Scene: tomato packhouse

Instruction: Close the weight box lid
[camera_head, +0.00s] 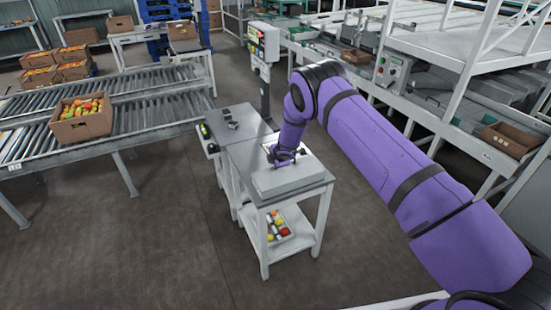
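A light grey box (287,180), which looks like the weight box, sits on the dark top of a small work table (242,150). My gripper (284,160) is at the end of my purple arm, pointing down at the top of this box. It overlaps the box's top in the picture, so I cannot tell whether it touches. The fingers are small and dark, and I cannot tell whether they are open or shut. The gripper partly hides the top of the box, and the lid's position is not clear.
Small dark items (230,118) lie at the table's far left. A tray with tomatoes (277,228) is on its lower shelf. A post with a control box (263,45) stands behind. A roller conveyor (150,110) carries a tomato carton (82,127) at left. The front floor is clear.

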